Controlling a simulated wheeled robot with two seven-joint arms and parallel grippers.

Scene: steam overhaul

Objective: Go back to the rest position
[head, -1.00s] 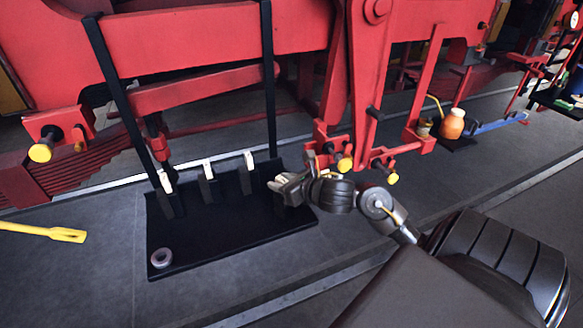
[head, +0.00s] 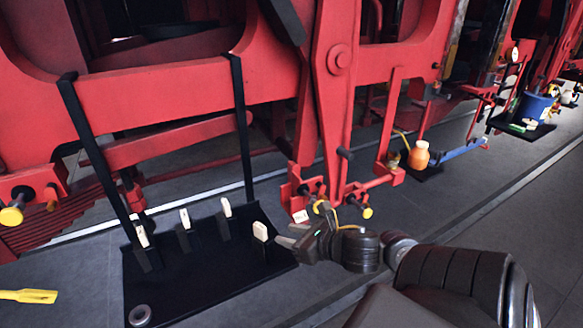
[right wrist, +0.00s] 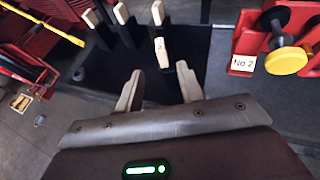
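My right gripper (head: 283,236) is just right of a black tray (head: 200,284) in the head view. In the right wrist view its two pale fingers (right wrist: 159,88) are spread apart with nothing between them. The nearest pale-topped upright piece (head: 260,231) stands at the tray's right end, just beyond the fingertips and apart from them; it also shows in the right wrist view (right wrist: 162,53). My left gripper is in neither view.
Several pale-topped pieces (head: 185,218) stand along the tray, with a grey ring (head: 140,315) at its front-left. Red locomotive framing (head: 335,110) rises close behind. A yellow-ended knob (right wrist: 286,61) and a "No 2" tag (right wrist: 243,63) are near the gripper.

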